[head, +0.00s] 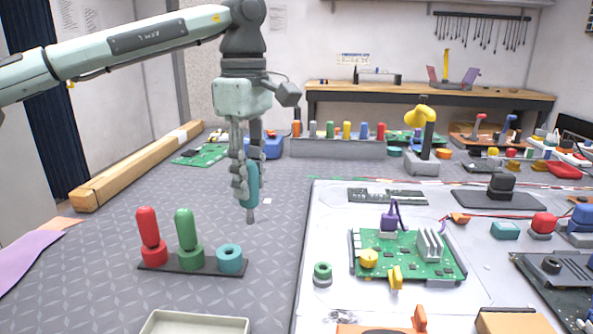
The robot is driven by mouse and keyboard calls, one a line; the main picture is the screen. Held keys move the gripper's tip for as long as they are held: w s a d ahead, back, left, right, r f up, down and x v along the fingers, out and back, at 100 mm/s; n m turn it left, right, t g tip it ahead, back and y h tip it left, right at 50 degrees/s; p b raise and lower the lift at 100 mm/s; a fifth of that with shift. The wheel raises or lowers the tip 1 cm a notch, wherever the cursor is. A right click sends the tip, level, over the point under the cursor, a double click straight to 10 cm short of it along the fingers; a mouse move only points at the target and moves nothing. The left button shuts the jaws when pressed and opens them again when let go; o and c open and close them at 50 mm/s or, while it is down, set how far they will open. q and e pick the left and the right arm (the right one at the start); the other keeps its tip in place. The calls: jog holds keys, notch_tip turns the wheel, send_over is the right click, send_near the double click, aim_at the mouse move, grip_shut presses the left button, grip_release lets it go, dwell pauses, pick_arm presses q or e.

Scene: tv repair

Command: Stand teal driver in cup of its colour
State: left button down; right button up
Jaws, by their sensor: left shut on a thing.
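My left gripper (245,180) is shut on the teal driver (252,187) and holds it upright, with its dark tip pointing down, above the grey mat. The teal cup (230,260) is empty and sits at the right end of a dark rack (190,268). The driver hangs above and slightly right of this cup in the picture, apart from it. A green driver (185,228) stands in the green cup (191,257), and a red driver (148,226) stands in the red cup (154,255) beside it. My right gripper is not in view.
A green circuit board (407,256) with parts on it lies on the white panel (335,220) at right. A pale tray (195,323) is at the front edge. A long wooden beam (140,166) lies at the left. The grey mat (130,205) between beam and rack is clear.

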pick_arm(q)
jog(key=a, duration=0.1)
jog(key=a+f+n, duration=0.1)
jog(key=a, duration=0.1)
jog(key=a+n, duration=0.1)
jog(key=a, duration=0.1)
jog(key=shift+w+f, duration=0.3)
jog(key=shift+f, duration=0.05)
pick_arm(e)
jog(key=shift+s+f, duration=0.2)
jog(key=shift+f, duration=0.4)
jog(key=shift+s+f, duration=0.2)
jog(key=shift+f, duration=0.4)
pick_arm(q)
jog(key=shift+d, duration=0.1)
jog(key=shift+f+b, duration=0.85)
jog(key=shift+f, duration=1)
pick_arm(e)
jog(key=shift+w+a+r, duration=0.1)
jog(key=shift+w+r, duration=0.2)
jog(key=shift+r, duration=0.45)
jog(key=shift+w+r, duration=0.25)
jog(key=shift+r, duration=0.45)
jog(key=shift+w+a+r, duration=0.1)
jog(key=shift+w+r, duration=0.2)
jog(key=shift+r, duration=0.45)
pick_arm(q)
jog(key=shift+f, duration=0.1)
